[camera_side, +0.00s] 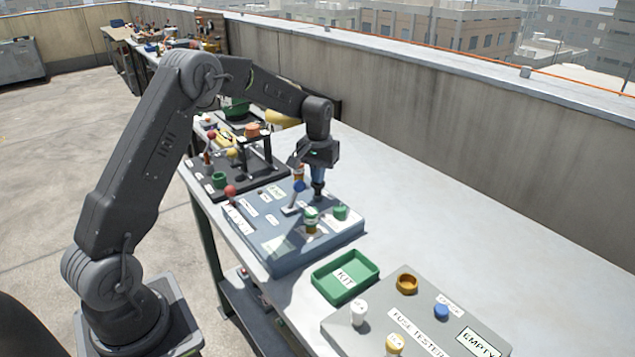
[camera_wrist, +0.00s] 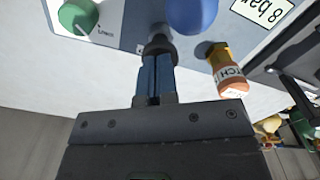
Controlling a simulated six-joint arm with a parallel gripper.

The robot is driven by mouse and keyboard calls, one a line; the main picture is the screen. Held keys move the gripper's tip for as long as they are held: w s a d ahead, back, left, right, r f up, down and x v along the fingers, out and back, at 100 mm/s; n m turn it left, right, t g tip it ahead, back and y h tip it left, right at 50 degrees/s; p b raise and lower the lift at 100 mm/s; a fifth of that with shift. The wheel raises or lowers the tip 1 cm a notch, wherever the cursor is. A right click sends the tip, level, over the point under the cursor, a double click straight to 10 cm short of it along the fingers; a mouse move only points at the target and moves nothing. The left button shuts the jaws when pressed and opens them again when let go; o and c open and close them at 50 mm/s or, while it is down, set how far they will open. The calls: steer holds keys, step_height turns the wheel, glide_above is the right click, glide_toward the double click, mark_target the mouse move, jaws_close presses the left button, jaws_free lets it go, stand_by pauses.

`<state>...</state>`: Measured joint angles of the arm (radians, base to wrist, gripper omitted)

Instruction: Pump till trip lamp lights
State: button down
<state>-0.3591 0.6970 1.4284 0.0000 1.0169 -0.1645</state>
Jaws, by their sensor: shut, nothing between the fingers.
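My gripper (camera_side: 318,190) points down over the back part of the blue-grey panel box (camera_side: 262,242). In the wrist view its blue fingers (camera_wrist: 157,45) are together and hold nothing. A blue ball knob (camera_side: 299,186) stands close to the left of the fingers; in the wrist view it shows at the top (camera_wrist: 192,14), beside the fingertips. A green knob (camera_side: 341,212) sits on the box, also in the wrist view (camera_wrist: 77,15). A green and amber piece (camera_side: 311,221) stands near the front. A red ball (camera_side: 230,190) is at the box's left end. I cannot pick out a lit trip lamp.
A green KIT tray (camera_side: 345,277) and a grey fuse tester (camera_side: 415,317) are in front. A dark rig (camera_side: 240,172) stands behind left. The table's right side is clear.

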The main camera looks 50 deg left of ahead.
steer(key=shift+f, duration=1.2)
steer(key=shift+r, duration=0.15)
steer(key=shift+r, duration=2.05)
